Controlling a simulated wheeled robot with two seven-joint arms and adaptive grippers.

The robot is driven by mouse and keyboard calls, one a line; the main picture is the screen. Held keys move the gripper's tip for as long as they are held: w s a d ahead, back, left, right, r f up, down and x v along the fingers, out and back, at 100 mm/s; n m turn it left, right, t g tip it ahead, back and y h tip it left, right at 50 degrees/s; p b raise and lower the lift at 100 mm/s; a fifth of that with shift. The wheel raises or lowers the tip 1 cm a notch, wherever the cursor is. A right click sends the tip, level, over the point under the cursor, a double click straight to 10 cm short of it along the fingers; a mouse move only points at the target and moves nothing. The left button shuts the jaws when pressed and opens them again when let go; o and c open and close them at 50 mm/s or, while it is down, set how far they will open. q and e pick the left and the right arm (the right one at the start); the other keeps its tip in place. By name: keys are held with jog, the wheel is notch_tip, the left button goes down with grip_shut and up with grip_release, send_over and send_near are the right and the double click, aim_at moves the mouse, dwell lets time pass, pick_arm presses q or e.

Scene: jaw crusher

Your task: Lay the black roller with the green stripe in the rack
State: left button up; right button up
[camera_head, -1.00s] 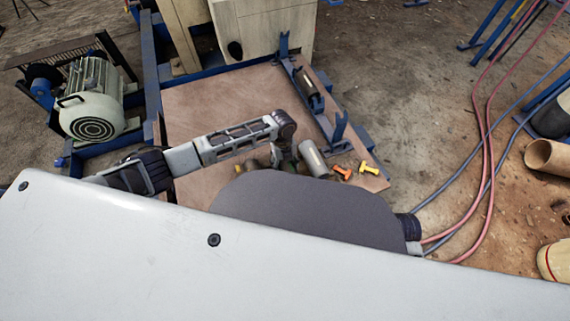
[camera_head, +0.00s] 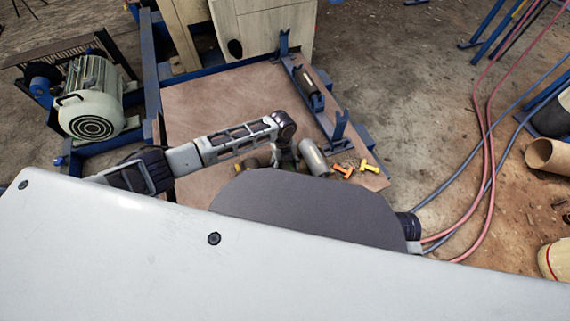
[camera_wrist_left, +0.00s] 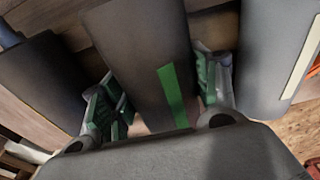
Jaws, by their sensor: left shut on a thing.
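The black roller with the green stripe (camera_wrist_left: 148,48) shows in the left wrist view between the green-padded fingers of my left gripper (camera_wrist_left: 160,100), which is shut on it. In the head view my left gripper (camera_head: 285,155) points down over the wooden board, and the held roller is mostly hidden behind my own body and hand. The rack (camera_head: 328,122) is a blue frame with upright brackets along the board's right side. A dark roller (camera_head: 307,84) lies in its far part. My right gripper is not in view.
A grey roller (camera_head: 313,157) is close to the right of my left gripper; a roller with a cream stripe (camera_wrist_left: 272,55) and another dark roller (camera_wrist_left: 40,75) flank the held one. Orange (camera_head: 343,170) and yellow (camera_head: 370,168) things lie near the board's corner. The board's middle (camera_head: 215,115) is clear.

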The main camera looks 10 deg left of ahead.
pick_arm(q)
jog(key=shift+w+f+b, duration=0.1)
jog(key=shift+f+b, duration=0.25)
jog(key=shift+f, duration=0.35)
dwell(0.5)
jog(key=o, duration=1.8)
jog(key=shift+c, duration=0.2)
jog(key=shift+f, duration=0.15)
jog(key=shift+w+a+r, duration=0.15)
jog(key=shift+w+r, duration=0.05)
jog(key=shift+r, duration=1.8)
jog(key=shift+w+a+r, duration=0.1)
jog(key=shift+w+r, duration=0.05)
jog(key=shift+r, duration=1.9)
jog(key=shift+w+a+r, duration=0.15)
jog(key=shift+w+r, duration=0.05)
jog(key=shift+r, duration=1.8)
